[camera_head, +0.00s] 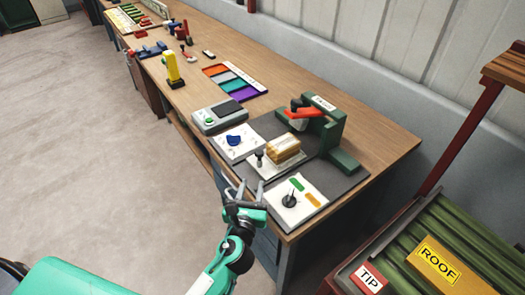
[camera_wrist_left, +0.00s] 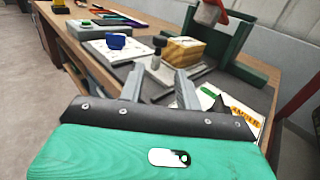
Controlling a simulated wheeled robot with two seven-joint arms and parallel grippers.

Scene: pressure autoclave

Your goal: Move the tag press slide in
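The green tag press (camera_head: 340,135) with its red-orange lever (camera_head: 299,114) stands on a dark mat on the workbench. Its pale slide plate (camera_head: 268,170) sticks out in front of the press, carrying a tan block (camera_head: 284,148) and an upright dark-topped knob (camera_head: 259,156). In the left wrist view the knob (camera_wrist_left: 158,46) stands just beyond my fingertips, with the block (camera_wrist_left: 187,52) behind it. My left gripper (camera_head: 244,185) is open and empty at the bench's front edge, apart from the knob. My right gripper is not in view.
A white card (camera_head: 310,206) with green and orange labels lies right of the slide. Another white card (camera_head: 224,149) with a blue piece lies left, beside a grey scale-like device (camera_head: 219,115). Coloured trays (camera_head: 235,82) lie farther back. A rack (camera_head: 420,235) stands at right.

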